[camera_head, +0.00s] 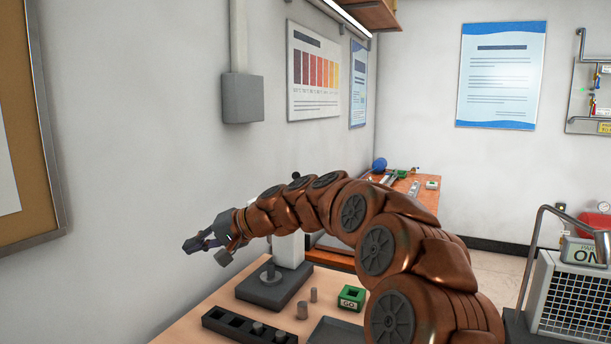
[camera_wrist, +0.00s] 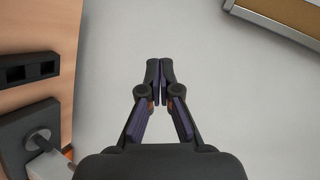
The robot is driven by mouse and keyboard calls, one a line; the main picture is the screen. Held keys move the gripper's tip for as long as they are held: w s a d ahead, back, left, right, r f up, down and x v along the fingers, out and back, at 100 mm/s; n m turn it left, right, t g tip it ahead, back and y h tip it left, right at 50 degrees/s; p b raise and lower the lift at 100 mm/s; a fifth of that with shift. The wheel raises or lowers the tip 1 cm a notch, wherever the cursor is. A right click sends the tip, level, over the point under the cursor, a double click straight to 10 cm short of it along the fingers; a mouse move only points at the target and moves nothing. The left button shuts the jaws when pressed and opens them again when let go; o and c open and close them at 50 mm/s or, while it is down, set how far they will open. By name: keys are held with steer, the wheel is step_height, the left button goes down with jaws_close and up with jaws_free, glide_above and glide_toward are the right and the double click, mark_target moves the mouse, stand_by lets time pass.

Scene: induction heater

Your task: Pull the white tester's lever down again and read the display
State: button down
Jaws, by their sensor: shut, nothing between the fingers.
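The white tester (camera_head: 290,250) stands on the wooden bench, with a dark grey base (camera_head: 270,292) and a short metal post on it. My arm crosses in front of its upper part. A small black knob (camera_head: 296,175) shows just above my arm; I cannot tell whether it belongs to the lever. The display is not visible. My gripper (camera_head: 190,245) is shut and empty, to the left of the tester and apart from it, near the wall. In the wrist view, its fingertips (camera_wrist: 159,70) meet, and the tester's base (camera_wrist: 22,135) lies at the lower left.
A black block with square holes (camera_head: 225,322) lies at the bench front, with small grey cylinders. More cylinders (camera_head: 302,310), a green GO block (camera_head: 351,298) and a dark tray (camera_head: 335,333) are to the right. A grey wall box (camera_head: 243,98) hangs above my gripper.

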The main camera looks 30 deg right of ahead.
steer(key=w+d+r+m+t+h, duration=0.2)
steer(key=w+d+t, duration=0.15)
steer(key=d, duration=0.65)
steer(key=w+d+r+m+t+h, duration=0.1)
steer(key=w+d+r+m+t, duration=0.2)
steer(key=d, duration=0.8)
steer(key=w+d+r+m+t+h, duration=0.15)
steer(key=w+d, duration=0.35)
steer(key=d, duration=0.5)
steer(key=s+d+m+t+h, duration=0.2)
steer(key=d+m+h, duration=0.25)
steer(key=d, duration=0.95)
steer(key=shift+w+p, duration=3.4)
steer(key=shift+w, duration=1.6)
steer(key=shift+s+a+f, duration=0.1)
steer(key=shift+s+a, duration=0.1)
steer(key=shift+a, duration=0.5)
steer(key=shift+s+a+r, duration=0.1)
steer(key=shift+s+a, duration=0.1)
steer(key=shift+a, duration=0.5)
steer(key=shift+s+a+f, duration=0.1)
steer(key=shift+s+a, duration=0.1)
steer(key=shift+a, duration=0.5)
